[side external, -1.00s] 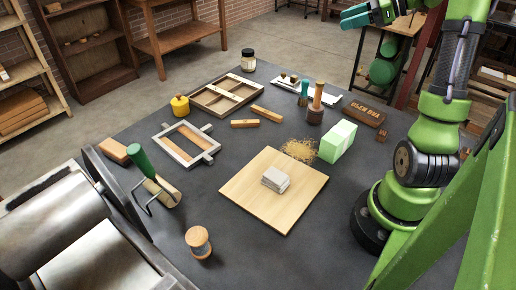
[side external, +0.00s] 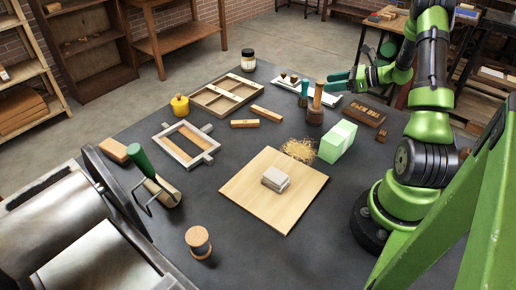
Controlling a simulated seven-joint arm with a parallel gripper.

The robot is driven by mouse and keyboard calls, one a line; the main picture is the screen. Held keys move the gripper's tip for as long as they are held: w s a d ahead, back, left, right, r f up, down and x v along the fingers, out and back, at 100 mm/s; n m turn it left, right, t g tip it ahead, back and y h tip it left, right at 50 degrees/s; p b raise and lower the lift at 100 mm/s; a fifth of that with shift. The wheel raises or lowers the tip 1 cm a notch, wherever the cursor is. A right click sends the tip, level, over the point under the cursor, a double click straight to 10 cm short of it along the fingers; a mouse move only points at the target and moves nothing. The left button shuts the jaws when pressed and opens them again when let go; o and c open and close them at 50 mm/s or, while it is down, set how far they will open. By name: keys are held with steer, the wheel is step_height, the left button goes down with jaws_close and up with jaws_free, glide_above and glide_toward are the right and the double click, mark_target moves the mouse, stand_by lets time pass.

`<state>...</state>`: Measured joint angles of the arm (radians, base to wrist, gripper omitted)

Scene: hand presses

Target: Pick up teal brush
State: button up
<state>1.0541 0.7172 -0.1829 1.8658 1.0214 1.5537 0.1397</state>
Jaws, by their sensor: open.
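My gripper (side external: 332,81) is open and empty, with teal fingers pointing left. In the picture it is right of the brush, near the top of the wooden-handled tool, and apart from the brush. I cannot tell its exact height or depth.
A white tray with small items (side external: 290,82) lies behind the brush. A pale green block (side external: 338,141), a dark lettered wooden block (side external: 364,113) and a straw-like pile (side external: 298,150) are nearby. A wooden board (side external: 245,198) lies in front. Bare table shows left of the pile.

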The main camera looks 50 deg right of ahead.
mark_target(304, 93)
steer(key=x, duration=1.2)
steer(key=shift+r, duration=0.1)
jaws_close()
